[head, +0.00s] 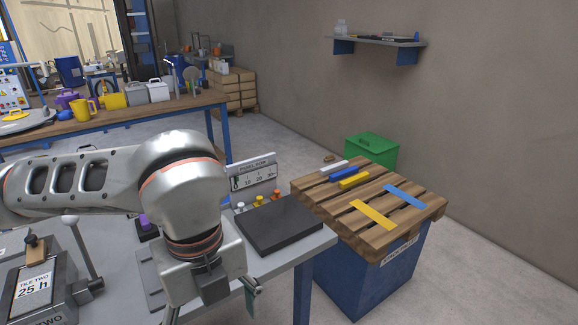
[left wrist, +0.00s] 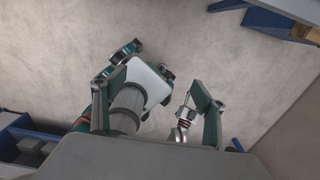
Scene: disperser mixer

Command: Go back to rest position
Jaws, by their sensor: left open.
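My left arm comes in from the left in the head view. Its left gripper (head: 211,306) hangs pointing down over the near edge of the grey workbench, partly cut off by the picture's lower edge. In the left wrist view the left gripper (left wrist: 158,86) has its two fingers spread wide apart with nothing held between them. Beyond them that view shows the floor and parts of my own body. My right gripper is not recognisable in either view.
The grey workbench (head: 318,241) carries a black plate (head: 278,224), a small sign (head: 254,176) and a "25 h" device (head: 36,288). Right of it, a wooden pallet top (head: 332,205) on a blue box (head: 375,278) holds coloured bars. A green bin (head: 372,150) stands behind.

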